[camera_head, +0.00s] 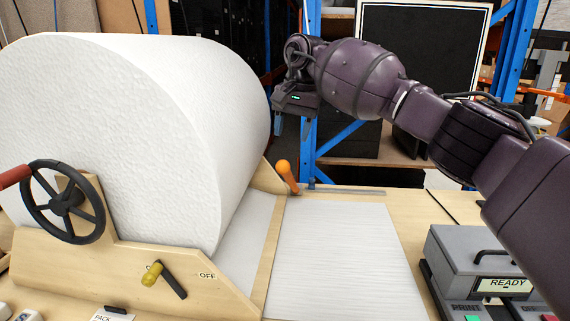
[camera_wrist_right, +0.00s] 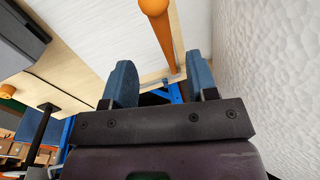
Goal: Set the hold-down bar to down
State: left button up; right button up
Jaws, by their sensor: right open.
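An orange lever with a rounded knob (camera_head: 285,170) stands tilted at the far end of the wooden table, beside the pale wooden strip (camera_head: 268,255) that crosses the paper. I cannot tell for sure whether this lever or strip is the hold-down bar. In the right wrist view the lever (camera_wrist_right: 165,40) shows beyond the gap between my fingers. My right gripper (camera_head: 292,124) is open and empty, above and behind the lever, apart from it. Its two blue fingers also show in the wrist view (camera_wrist_right: 161,68). My left gripper is not in view.
A large white roll (camera_head: 130,120) fills the left, with a black handwheel (camera_head: 63,202) and a yellow-knobbed switch (camera_head: 153,273) marked OFF in front. White paper (camera_head: 345,260) lies flat on the table. A grey READY device (camera_head: 480,260) stands at right, under my right arm.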

aim_at(286, 166)
jog(key=f, duration=0.3)
jog(key=a+f, duration=0.1)
jog(key=f, duration=0.2)
jog(key=f+p, duration=0.1)
jog(key=f, duration=0.2)
jog(key=shift+w+a+f, duration=0.15)
jog(key=shift+a+f, duration=0.05)
jog(key=shift+a, duration=0.05)
grip_shut()
